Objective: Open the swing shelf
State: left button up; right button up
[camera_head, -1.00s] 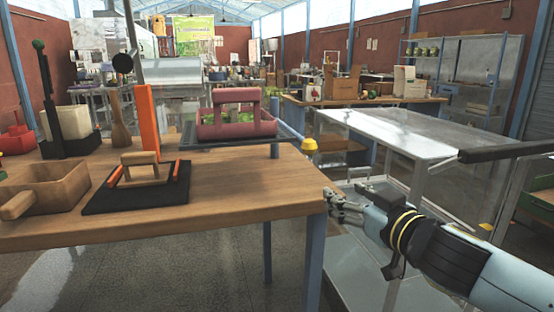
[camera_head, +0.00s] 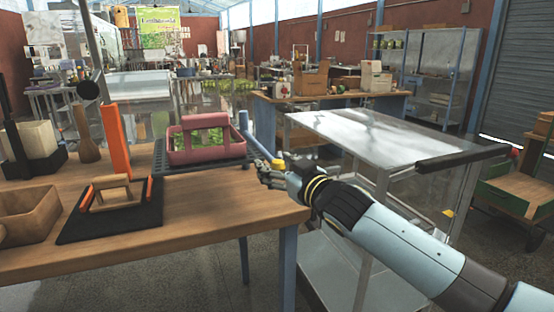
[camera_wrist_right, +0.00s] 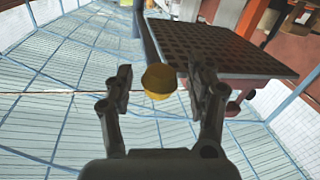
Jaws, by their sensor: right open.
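The swing shelf is a dark perforated tray (camera_head: 236,155) at the far right corner of the wooden table, beside a blue post (camera_head: 243,122). It also shows in the right wrist view (camera_wrist_right: 265,62). A yellow knob (camera_head: 278,163) is near the shelf's right side. My right gripper (camera_head: 268,172) is just in front of the knob. In the right wrist view, the open fingers (camera_wrist_right: 158,88) have the yellow knob (camera_wrist_right: 158,76) between them in the picture. A gap shows on each side, and I cannot tell its depth. My left gripper is not in view.
A red carrier (camera_head: 200,157) stands on the shelf. The wooden table (camera_head: 190,215) holds a black mat (camera_head: 75,232) with a wooden stand, an orange upright block (camera_head: 116,140) and a wooden box (camera_head: 28,215). A metal cart (camera_head: 350,130) stands to the right.

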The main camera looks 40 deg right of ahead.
jog(key=shift+c, duration=0.2)
grip_shut()
dwell(0.4)
